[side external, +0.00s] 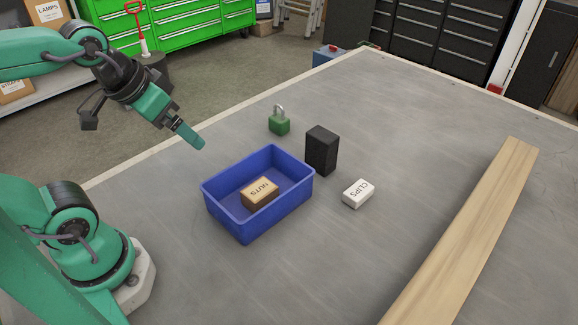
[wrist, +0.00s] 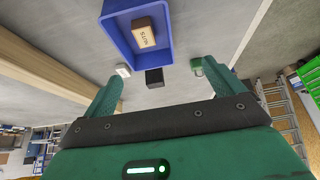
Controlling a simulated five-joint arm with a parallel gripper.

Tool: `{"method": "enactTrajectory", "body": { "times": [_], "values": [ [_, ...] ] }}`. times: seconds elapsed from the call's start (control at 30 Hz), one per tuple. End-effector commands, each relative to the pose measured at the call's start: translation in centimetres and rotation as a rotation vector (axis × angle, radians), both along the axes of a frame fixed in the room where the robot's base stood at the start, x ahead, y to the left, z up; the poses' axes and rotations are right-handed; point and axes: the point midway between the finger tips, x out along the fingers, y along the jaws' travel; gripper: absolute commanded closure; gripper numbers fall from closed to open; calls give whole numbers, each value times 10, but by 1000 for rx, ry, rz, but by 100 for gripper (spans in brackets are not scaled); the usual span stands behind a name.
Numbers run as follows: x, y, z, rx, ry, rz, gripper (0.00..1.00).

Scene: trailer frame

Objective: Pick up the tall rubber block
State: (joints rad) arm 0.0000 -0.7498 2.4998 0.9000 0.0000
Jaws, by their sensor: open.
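The tall rubber block (side external: 321,150) is black and stands upright on the table, just behind and right of the blue bin. It also shows in the wrist view (wrist: 154,77) beside the bin's edge, as a small dark block. My gripper (side external: 196,143) is in the air to the left of the block, above and behind the bin, and apart from everything. In the wrist view my gripper (wrist: 165,88) has its two green fingers spread wide, with nothing between them in its grasp.
The blue bin (side external: 226,222) holds a brown NUTS box (side external: 258,193). A green padlock (side external: 279,122) stands behind the bin, left of the block. A white CLIPS box (side external: 358,193) lies right of the block. A long timber beam (side external: 470,220) lies at right. The grey table between is clear.

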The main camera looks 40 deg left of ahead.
Motion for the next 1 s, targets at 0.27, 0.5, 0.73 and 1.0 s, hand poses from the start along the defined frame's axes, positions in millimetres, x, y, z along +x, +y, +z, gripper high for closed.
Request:
{"method": "enactTrajectory", "body": {
  "times": [0.27,0.5,0.73,1.0],
  "values": [
    [12,-1,7,-2,19,-1,6],
    [45,-5,20,-7,72,-2,6],
    [88,-10,28,-11,131,-3,6],
    [141,-18,26,-14,202,-4,6]
  ]
}}
